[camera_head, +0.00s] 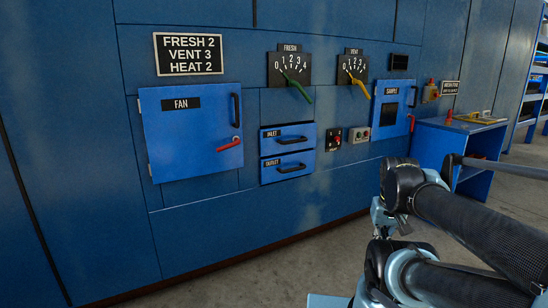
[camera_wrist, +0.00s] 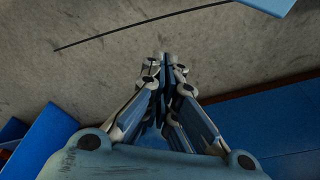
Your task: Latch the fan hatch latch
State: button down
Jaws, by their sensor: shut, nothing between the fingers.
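The fan hatch (camera_head: 190,132) is a blue door labelled FAN on the left part of the blue wall. It looks closed. Its red latch handle (camera_head: 230,145) sits at the lower right of the door and lies nearly level, its left end slightly lower. A black pull handle (camera_head: 236,110) is above the latch. My gripper (camera_wrist: 166,58) is in the wrist view, fingers together with nothing between them, above the grey floor. It is away from the hatch. In the head view my arm fills the lower right and the fingertips cannot be made out.
Inlet and outlet drawers (camera_head: 287,152) are right of the hatch, below the fresh dial (camera_head: 289,69) and vent dial (camera_head: 353,70). The sample door (camera_head: 393,109) and a blue bench (camera_head: 455,140) stand farther right. Floor before the hatch is clear.

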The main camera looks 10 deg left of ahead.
aim_at(236, 140)
jog(key=u, duration=1.8)
jog(key=k, duration=0.75)
jog(key=z, duration=0.5)
jog(key=i, duration=1)
